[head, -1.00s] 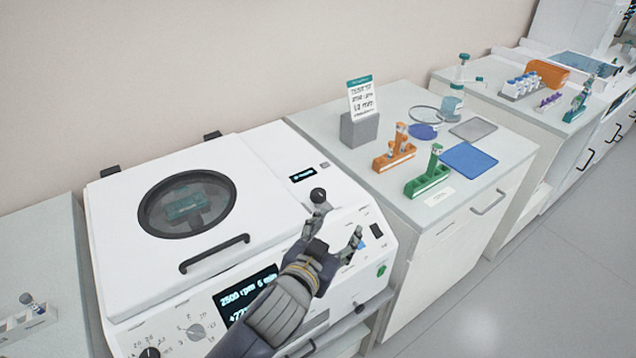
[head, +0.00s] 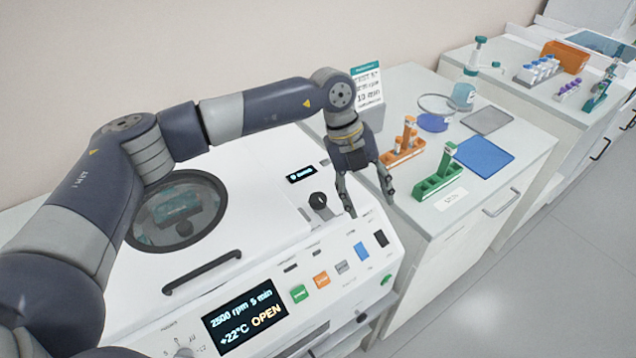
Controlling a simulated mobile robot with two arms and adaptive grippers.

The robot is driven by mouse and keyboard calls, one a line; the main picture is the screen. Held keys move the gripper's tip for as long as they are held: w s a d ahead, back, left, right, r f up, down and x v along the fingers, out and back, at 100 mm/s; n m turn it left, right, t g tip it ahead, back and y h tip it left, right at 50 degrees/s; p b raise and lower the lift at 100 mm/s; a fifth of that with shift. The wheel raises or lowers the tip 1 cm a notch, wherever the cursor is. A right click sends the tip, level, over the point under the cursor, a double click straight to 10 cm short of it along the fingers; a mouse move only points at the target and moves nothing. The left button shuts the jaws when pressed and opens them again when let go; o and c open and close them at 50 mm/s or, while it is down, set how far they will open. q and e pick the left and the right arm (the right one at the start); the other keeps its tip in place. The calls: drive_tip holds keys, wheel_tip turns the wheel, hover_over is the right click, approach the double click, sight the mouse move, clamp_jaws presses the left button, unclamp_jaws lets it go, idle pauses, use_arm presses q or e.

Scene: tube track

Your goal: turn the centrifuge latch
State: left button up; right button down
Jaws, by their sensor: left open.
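The centrifuge (head: 270,232) is a white box with a closed lid and a round window (head: 177,212). Its latch, a dark round knob (head: 318,200), stands on the top panel right of the lid. My left gripper (head: 369,205) points down with its fingers apart, just right of the knob and clear of it, with nothing between the fingers. The knob is uncovered. The display (head: 245,315) reads OPEN and +22°C. My left arm hides the left part of the centrifuge. My right gripper is not in view.
A dark lid handle (head: 203,271) and several coloured buttons (head: 322,279) are at the front. The bench to the right holds an orange rack (head: 403,150), a green rack (head: 437,182), a blue mat (head: 484,158) and a sign (head: 367,88).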

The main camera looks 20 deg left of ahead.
sight(318, 196)
use_arm(q)
drive_tip(key=w+a+r+n+y, duration=0.1)
drive_tip(key=w+a+r+y, duration=0.1)
drive_tip(key=a, duration=0.4)
drive_tip(key=w+a+r+n+y, duration=0.1)
drive_tip(key=w+a+y, duration=0.1)
drive_tip(key=a, duration=0.4)
wheel_tip(318, 196, down, 9)
drive_tip(key=p, duration=0.3)
drive_tip(key=shift+f, duration=0.15)
drive_tip(key=shift+d+f+p, duration=0.1)
drive_tip(key=shift+f+p, duration=0.2)
drive_tip(key=shift+f, duration=0.25)
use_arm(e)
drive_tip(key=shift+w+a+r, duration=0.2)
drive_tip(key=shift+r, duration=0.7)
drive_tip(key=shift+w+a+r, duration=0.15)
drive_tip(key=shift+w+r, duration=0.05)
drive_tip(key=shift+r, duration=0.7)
use_arm(q)
drive_tip(key=c, duration=1.1)
